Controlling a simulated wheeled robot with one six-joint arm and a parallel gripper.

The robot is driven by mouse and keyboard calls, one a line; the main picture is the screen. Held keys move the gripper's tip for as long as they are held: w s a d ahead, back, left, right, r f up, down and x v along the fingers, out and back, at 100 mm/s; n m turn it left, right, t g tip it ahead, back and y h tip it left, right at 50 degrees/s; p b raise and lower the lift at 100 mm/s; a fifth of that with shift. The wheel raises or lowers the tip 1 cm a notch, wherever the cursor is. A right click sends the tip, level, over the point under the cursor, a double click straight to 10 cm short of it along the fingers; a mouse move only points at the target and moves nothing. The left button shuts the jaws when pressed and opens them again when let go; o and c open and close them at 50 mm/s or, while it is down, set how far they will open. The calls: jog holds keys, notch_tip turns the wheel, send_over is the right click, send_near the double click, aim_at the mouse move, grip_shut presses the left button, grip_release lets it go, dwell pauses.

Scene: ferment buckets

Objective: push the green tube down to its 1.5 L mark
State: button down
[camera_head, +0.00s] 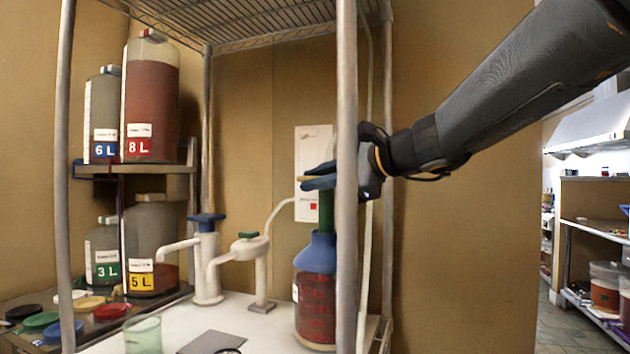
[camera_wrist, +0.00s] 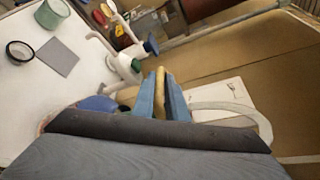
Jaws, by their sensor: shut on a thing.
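The green tube (camera_head: 326,212) stands upright in the neck of a blue-topped jar (camera_head: 316,290) of dark red liquid. Its lower part is hidden inside the jar, and no 1.5 L mark can be read. My gripper (camera_head: 318,184) is at the top of the tube, shut on its tan top piece (camera_head: 310,178). In the wrist view the blue fingers (camera_wrist: 163,88) have the tan piece (camera_wrist: 160,92) between them. The jar's blue shoulder (camera_wrist: 98,103) shows beside them. A rack post partly covers the gripper and the jar's right side in the head view.
White pump dispensers with blue (camera_head: 207,220) and green (camera_head: 248,236) tops stand left of the jar. A greenish cup (camera_head: 142,335) and a grey mat (camera_head: 212,343) lie in front. Large labelled jars (camera_head: 150,95) fill the left shelves. The post (camera_head: 346,120) stands close to my gripper.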

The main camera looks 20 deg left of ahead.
jog(key=c, duration=1.8)
grip_release()
jog(key=b+v, duration=0.1)
jog(key=v, duration=0.6)
jog(key=shift+s+d, duration=0.25)
jog(key=shift+d, duration=0.1)
